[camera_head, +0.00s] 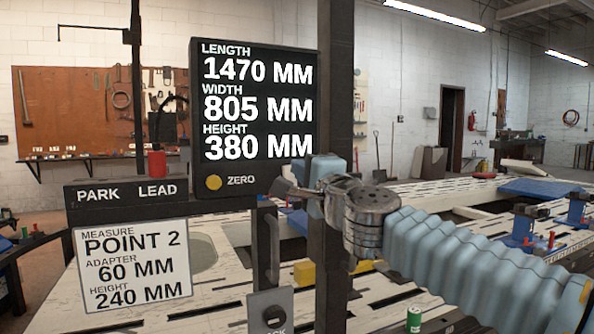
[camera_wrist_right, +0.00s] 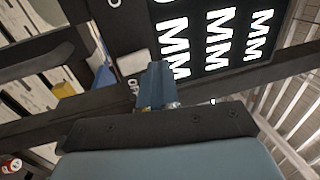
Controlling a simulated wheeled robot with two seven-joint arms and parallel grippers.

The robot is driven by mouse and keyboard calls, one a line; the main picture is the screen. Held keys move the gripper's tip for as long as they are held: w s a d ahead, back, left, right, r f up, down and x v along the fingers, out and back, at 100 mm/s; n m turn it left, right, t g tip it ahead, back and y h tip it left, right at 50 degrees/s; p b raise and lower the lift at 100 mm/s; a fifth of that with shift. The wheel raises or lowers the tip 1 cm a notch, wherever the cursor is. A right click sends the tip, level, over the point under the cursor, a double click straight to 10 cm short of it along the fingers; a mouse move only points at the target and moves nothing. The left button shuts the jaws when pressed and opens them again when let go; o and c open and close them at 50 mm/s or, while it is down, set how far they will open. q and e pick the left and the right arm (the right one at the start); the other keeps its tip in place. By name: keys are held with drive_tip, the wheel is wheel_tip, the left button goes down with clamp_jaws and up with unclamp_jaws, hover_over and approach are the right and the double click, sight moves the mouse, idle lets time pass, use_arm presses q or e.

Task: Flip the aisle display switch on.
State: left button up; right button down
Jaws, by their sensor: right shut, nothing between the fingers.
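A dark display panel (camera_head: 254,180) stands at the centre of the head view, lit with white length, width and height figures. It also shows, turned, in the wrist view (camera_wrist_right: 200,62). A yellow round button marked ZERO (camera_head: 214,182) sits on its lower edge. No part labelled as the aisle display switch can be made out. My right gripper (camera_head: 316,182) is shut and empty, just right of the panel's lower right corner and in front of a dark post. Its blue fingers (camera_wrist_right: 155,85) are together in the wrist view. My left gripper is not in view.
A PARK LEAD box (camera_head: 126,194) with a red knob and a measure card (camera_head: 133,264) stand at left. A grey plate (camera_head: 270,309), its label partly hidden, is low centre. The dark upright post (camera_head: 336,75) stands close by my right gripper. The slatted bench (camera_head: 440,195) stretches behind.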

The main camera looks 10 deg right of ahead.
drive_tip(key=s+d+r+p, duration=0.2)
drive_tip(key=s, duration=0.7)
drive_tip(key=shift+s+d, duration=0.15)
drive_tip(key=shift+d, duration=0.2)
